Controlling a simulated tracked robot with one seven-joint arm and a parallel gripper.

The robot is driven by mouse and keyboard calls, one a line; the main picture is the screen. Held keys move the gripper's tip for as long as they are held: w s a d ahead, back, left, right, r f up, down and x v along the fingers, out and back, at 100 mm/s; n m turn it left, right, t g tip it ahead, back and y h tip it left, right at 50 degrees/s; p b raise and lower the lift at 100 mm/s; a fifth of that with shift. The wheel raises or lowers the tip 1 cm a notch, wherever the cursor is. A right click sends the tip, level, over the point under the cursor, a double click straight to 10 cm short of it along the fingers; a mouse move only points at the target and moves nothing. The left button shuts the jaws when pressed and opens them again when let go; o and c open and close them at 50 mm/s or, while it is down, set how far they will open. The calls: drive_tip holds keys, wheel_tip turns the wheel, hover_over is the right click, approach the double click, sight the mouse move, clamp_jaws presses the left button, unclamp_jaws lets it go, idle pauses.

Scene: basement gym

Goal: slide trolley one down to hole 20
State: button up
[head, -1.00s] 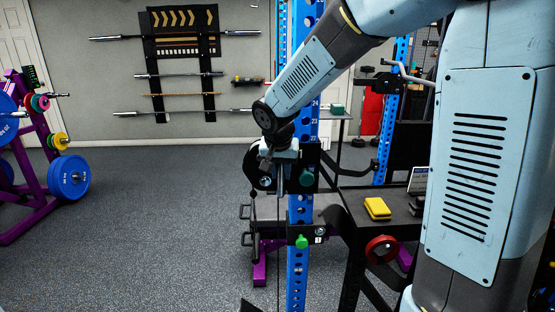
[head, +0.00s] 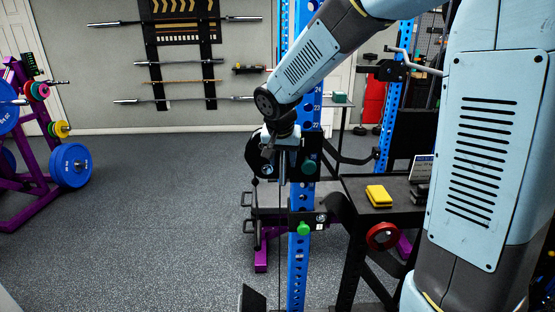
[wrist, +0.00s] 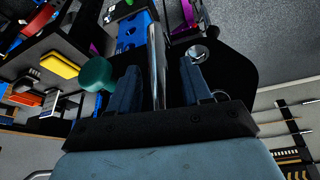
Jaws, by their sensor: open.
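A black plate with a dark green knob (head: 309,167) is higher on the upright. My gripper (head: 283,148) is open beside that upper plate. In the wrist view a shiny metal bar (wrist: 157,62) stands between the spread fingers, with gaps on both sides. The dark green knob (wrist: 97,74) is left of the fingers. Numbers 24, 23 and 22 show on the upright; hole 20 is not readable.
A dark table (head: 354,190) with a yellow box (head: 379,196) stands right of the upright, a red ring (head: 383,236) at its front. A purple-footed frame (head: 260,255) is low behind the upright. Floor on the left is clear up to the weight rack (head: 38,160).

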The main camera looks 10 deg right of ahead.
drive_tip(key=v, duration=1.3)
drive_tip(key=shift+r, duration=0.15)
drive_tip(key=shift+s, duration=0.1)
drive_tip(key=s+d+f+n, duration=0.1)
drive_tip(key=s+d, duration=0.6)
drive_tip(key=s, duration=0.3)
drive_tip(key=s+d+f+n+t+y, duration=0.1)
drive_tip(key=s+d+n, duration=0.1)
drive_tip(key=s+d, duration=0.6)
drive_tip(key=s, duration=0.3)
drive_tip(key=shift+d, duration=0.25)
